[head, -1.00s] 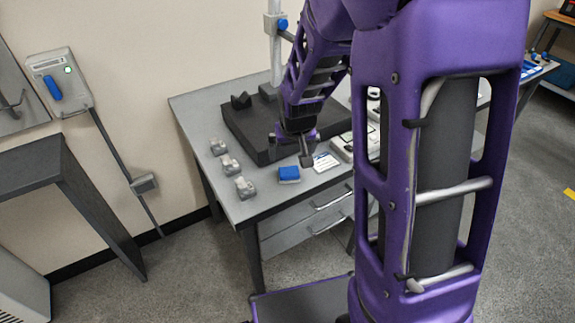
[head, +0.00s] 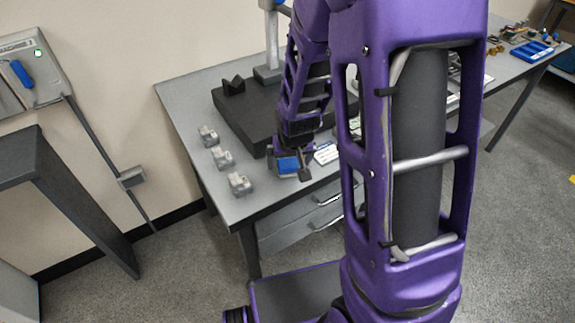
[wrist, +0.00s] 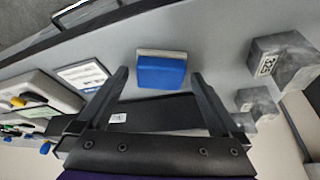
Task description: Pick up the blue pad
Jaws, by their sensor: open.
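The blue pad (head: 288,165) lies on the grey table near its front edge. In the wrist view the blue pad (wrist: 161,71) has a pale strip along its far side and sits a little beyond my open fingers, about centred between them. My gripper (head: 288,170) is above the table by the pad, and partly covers it in the head view. In the wrist view my gripper (wrist: 158,78) is open and empty, its two dark fingers spread wider than the pad. Whether the fingertips are level with the pad is hard to tell.
Several grey blocks (head: 222,158) stand in a row left of the pad; a numbered one (wrist: 283,60) shows at right in the wrist view. A white card (wrist: 82,76) lies on the other side. A dark plate (head: 235,112) with a V-block is behind.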

